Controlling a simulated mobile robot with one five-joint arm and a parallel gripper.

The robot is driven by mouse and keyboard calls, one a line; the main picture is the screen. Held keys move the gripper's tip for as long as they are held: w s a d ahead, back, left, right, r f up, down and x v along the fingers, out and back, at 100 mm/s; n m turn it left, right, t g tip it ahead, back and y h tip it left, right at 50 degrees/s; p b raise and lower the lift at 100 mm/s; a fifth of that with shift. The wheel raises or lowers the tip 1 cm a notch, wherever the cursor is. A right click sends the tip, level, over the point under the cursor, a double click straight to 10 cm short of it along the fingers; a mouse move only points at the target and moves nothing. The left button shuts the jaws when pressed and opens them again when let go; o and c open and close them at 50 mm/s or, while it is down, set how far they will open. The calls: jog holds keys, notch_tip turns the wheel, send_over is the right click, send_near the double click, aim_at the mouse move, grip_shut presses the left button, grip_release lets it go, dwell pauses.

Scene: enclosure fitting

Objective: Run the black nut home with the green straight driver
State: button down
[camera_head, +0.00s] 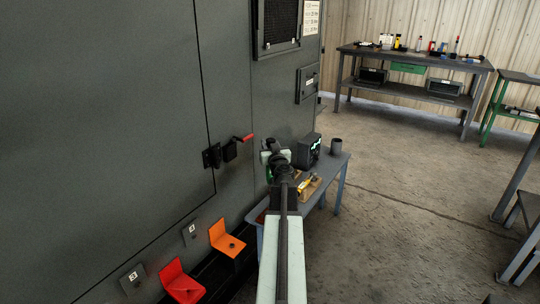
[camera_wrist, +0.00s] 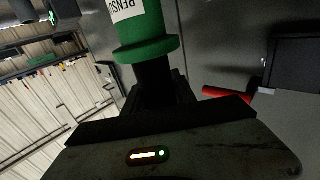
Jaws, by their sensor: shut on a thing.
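My gripper (camera_head: 276,160) is at the end of my outstretched arm, in front of the grey cabinet. In the wrist view it is shut on the green straight driver (camera_wrist: 147,48), which has a green flange, a white label and a black lower part. Only a little of the driver's green (camera_head: 268,172) shows in the head view, beside the gripper; its working end cannot be made out. A small dark round piece (camera_head: 234,243) sits on the orange angled bracket (camera_head: 222,233) low on the cabinet. I cannot tell whether it is the black nut.
A red angled bracket (camera_head: 180,284) is left of the orange one. A red-handled latch (camera_head: 229,150) juts from the cabinet close to my gripper. Open floor lies to the right.

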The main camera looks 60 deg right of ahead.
jog(key=shift+f+b, duration=3.2)
jog(key=shift+b, duration=0.1)
jog(key=shift+s+a, duration=0.1)
jog(key=shift+f+b, duration=0.9)
jog(key=shift+f, duration=0.05)
jog(key=shift+a, duration=0.1)
dwell(1.4)
jog(key=shift+s, duration=0.1)
dwell(0.3)
